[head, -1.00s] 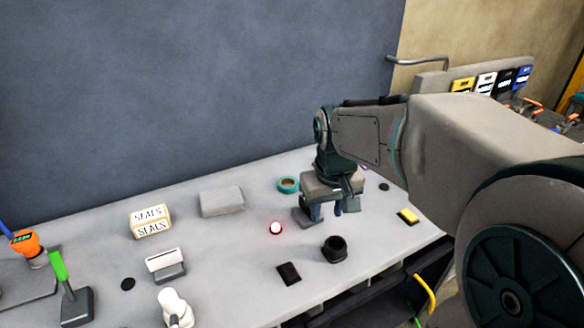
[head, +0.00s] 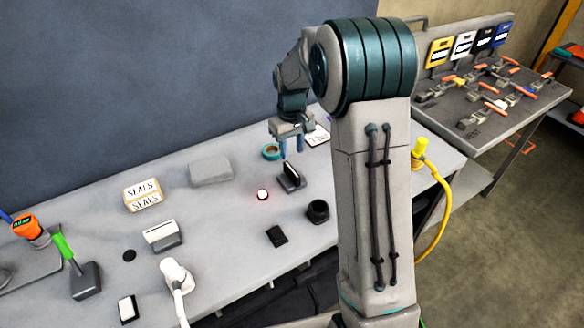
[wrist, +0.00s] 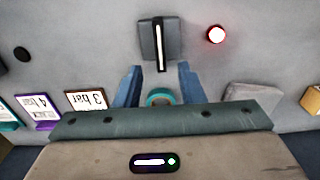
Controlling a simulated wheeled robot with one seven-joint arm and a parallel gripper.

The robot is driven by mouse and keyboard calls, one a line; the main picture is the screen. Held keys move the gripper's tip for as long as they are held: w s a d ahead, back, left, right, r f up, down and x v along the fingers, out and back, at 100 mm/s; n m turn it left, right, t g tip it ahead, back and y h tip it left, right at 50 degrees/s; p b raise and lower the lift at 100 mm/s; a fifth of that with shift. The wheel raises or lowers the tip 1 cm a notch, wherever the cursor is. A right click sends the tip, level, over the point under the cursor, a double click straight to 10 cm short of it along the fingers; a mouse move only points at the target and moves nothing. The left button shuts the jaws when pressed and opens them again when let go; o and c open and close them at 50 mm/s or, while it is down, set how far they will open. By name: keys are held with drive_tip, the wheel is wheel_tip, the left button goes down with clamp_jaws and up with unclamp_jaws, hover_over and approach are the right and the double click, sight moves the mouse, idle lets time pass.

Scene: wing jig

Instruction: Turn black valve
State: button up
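On the side bench at the right of the head view stand several small grey valves with orange handles (head: 494,105). A black tag (head: 484,39) is in the row of coloured tags behind them. I cannot tell which valve is the black one. My gripper (head: 292,146) is over the far part of the main table, pointing down, away from that bench. Its two blue fingers are apart and empty in the wrist view (wrist: 158,72). A grey block with an upright black lever (head: 291,175) stands just beyond the fingers in the wrist view (wrist: 159,40), apart from them.
The main table holds a teal tape roll (head: 271,152), a lit red-white button (head: 262,195), a black cup (head: 317,210), a grey block (head: 211,170) and a SEALS box (head: 142,195). A yellow hose (head: 440,195) hangs at its right end. Open floor (head: 510,230) lies right.

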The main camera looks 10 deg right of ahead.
sight(292, 170)
wheel_tip(292, 170, down, 9)
drive_tip(key=shift+f+p, duration=0.1)
drive_tip(key=shift+p, duration=0.75)
clamp_jaws()
